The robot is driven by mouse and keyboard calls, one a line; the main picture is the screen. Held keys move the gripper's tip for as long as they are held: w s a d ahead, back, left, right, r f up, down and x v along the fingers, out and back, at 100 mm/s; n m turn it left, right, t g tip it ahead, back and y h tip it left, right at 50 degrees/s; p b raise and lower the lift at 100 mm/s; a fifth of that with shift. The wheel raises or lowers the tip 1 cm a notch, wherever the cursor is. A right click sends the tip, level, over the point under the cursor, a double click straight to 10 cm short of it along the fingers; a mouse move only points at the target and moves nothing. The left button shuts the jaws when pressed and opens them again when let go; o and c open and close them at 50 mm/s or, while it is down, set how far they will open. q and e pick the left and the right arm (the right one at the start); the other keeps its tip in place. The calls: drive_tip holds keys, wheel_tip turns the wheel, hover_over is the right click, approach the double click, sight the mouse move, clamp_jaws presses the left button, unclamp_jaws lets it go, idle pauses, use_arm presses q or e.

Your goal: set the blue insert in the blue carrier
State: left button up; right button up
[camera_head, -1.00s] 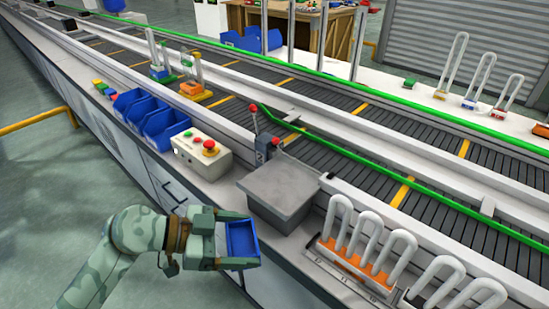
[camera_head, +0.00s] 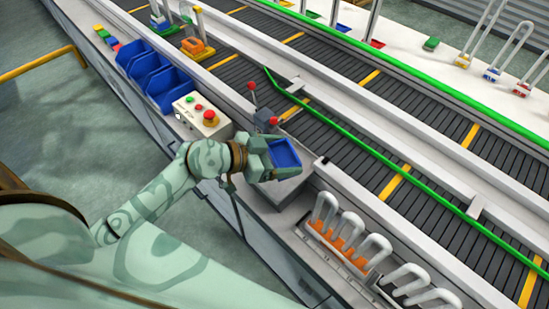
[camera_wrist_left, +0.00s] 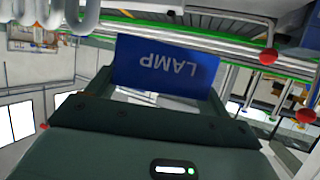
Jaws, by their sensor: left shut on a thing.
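My left gripper (camera_head: 270,160) is shut on a blue tray-like piece, which I take as the blue insert (camera_head: 285,154). It is held above the grey block on the counter. In the left wrist view the insert (camera_wrist_left: 165,66) fills the space between the fingers and bears the word LAMP, upside down. Another holder with a blue base (camera_head: 491,75) stands on the far white table. My right gripper is not in view.
The grey block (camera_head: 286,191) lies under the gripper. A control box (camera_head: 203,117) with a red button and several blue bins (camera_head: 154,75) stand to the left. Red-knobbed levers (camera_head: 263,117) rise just behind. A rack of white loops (camera_head: 338,240) stands at right. The conveyor (camera_head: 330,145) runs behind.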

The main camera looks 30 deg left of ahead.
sight(274, 149)
use_arm(q)
drive_tip(key=w+a+f+b, duration=0.1)
drive_tip(key=f, duration=0.1)
drive_tip(key=w+a+f+b, duration=0.3)
drive_tip(key=w+f+b, duration=0.1)
drive_tip(key=f, duration=0.1)
drive_tip(key=shift+w+a, duration=0.25)
drive_tip(key=shift+a, duration=0.1)
drive_tip(key=f+b, duration=0.1)
drive_tip(key=f, duration=0.1)
drive_tip(key=f+b, duration=0.1)
drive_tip(key=b, duration=0.1)
drive_tip(key=shift+w+a+f, duration=0.1)
drive_tip(key=shift+a+f, duration=0.1)
drive_tip(key=shift+f, duration=0.15)
drive_tip(key=shift+r, duration=0.25)
drive_tip(key=o, duration=1.1)
drive_tip(key=shift+f, duration=0.15)
drive_tip(key=shift+c, duration=0.2)
